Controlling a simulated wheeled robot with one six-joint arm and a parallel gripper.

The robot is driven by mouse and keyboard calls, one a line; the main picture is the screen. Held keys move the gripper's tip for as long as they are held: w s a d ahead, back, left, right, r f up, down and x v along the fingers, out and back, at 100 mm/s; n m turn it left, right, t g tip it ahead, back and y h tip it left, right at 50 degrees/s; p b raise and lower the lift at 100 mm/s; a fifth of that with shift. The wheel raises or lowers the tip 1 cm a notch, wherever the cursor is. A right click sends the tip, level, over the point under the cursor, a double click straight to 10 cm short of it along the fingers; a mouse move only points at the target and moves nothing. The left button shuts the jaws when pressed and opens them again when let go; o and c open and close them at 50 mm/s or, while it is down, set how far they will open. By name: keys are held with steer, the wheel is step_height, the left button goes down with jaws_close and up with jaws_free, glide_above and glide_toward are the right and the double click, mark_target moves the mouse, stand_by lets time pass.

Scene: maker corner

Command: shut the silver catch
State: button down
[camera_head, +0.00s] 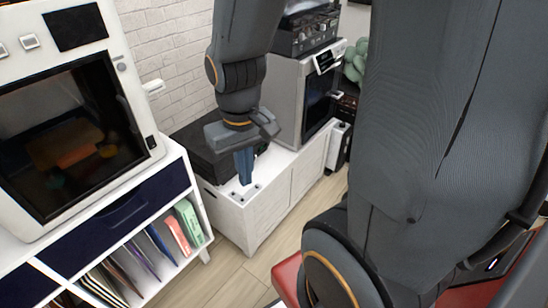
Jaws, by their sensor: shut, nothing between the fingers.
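My gripper (244,180) points down over the near left end of the low white cabinet (262,215). Its blue-grey fingers are together with nothing between them. The fingertips are close to the cabinet top beside a black box (190,138); I cannot tell whether they touch anything. Small metallic-looking pieces (238,197) lie or are fixed at the top's near corner, just below the fingertips. They are too small to tell whether one is the silver catch, or whether it is open. My gripper hides part of the box and the cabinet top.
A white machine with a dark window (75,140) stands at left on a shelf unit (172,160) with folders. A grey machine (285,95) stands farther back on the cabinet. Bare wooden floor (235,280) lies in front. A red surface (288,278) is at the bottom, partly behind my arm.

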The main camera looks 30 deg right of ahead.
stand_by(0.3)
steer(key=w+d+f+m+t+y+b, duration=0.1)
steer(key=w+d+f+m+y+b, duration=0.15)
steer(key=w+f+m+b, duration=0.4)
steer(key=w+d+f+m+y+b, duration=0.2)
steer(key=w+f+m+y+b, duration=0.15)
steer(key=f+m+b, duration=0.6)
steer(key=w+d+f+m+t+h+b, duration=0.1)
steer(key=w+d+f+m+t+b, duration=0.3)
steer(key=d, duration=0.6)
steer(key=w+d+f+m+t+h+b, duration=0.1)
steer(key=w+d+f+m+t+b, duration=0.3)
steer(key=w+d+f+m+b, duration=0.2)
steer(key=w+d+f+m, duration=0.2)
steer(key=d+f+m, duration=0.2)
steer(key=f+m, duration=0.1)
steer(key=shift+f+m+t, duration=0.25)
steer(key=shift+m+t, duration=0.15)
steer(key=shift+m, duration=0.1)
steer(key=shift+w, duration=0.1)
